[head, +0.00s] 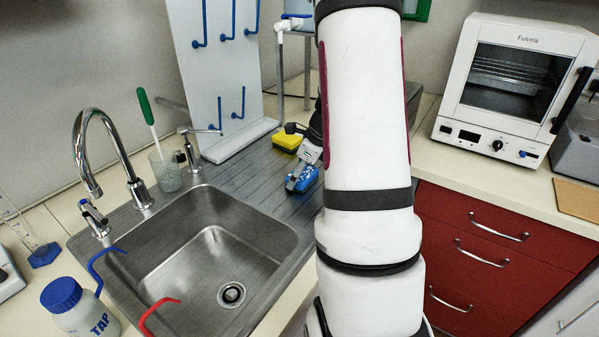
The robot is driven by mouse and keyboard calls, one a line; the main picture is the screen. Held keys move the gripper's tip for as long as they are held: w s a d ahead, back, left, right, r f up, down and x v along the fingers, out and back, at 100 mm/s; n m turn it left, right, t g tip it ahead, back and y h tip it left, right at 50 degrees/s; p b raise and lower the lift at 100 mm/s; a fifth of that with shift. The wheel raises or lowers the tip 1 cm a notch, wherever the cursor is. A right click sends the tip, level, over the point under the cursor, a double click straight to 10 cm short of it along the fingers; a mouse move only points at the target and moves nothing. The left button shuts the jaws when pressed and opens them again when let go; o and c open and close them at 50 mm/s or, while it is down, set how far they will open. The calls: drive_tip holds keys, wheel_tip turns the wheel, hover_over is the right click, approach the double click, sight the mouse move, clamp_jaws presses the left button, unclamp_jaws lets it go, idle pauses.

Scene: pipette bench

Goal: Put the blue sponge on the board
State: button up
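The blue sponge (308,179) is on or just above the grey grooved draining board (243,163), right of the sink. My gripper (298,181) is at the sponge, with its fingers against or beside it. The fingers are small and partly hidden, so I cannot tell whether they are closed on it or whether it is lifted. A flat brown board (577,199) lies on the counter at the far right, in front of the grey appliance. My arm hides the middle of the scene.
A yellow-and-dark sponge (288,139) lies just behind my gripper. The steel sink (190,235) opens to the left. A white peg rack (218,80) stands behind. A white oven (512,85) stands on the right counter; the counter before it is clear.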

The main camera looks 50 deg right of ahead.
drive_tip(key=o, duration=0.5)
drive_tip(key=shift+c, duration=0.2)
drive_tip(key=shift+r, duration=0.1)
drive_tip(key=p+v, duration=0.2)
drive_tip(key=v, duration=1)
drive_tip(key=a+r+n+y, duration=0.1)
drive_tip(key=a+r+n, duration=0.3)
drive_tip(key=a+n, duration=0.45)
drive_tip(key=a+r+n, duration=0.5)
drive_tip(key=a+n, duration=0.1)
drive_tip(key=a, duration=0.6)
drive_tip(key=s+a+r+n+h, duration=0.1)
drive_tip(key=s+a+n, duration=1.2)
drive_tip(key=n, duration=0.5)
drive_tip(key=shift+s+r, duration=0.2)
drive_tip(key=shift+s, duration=0.25)
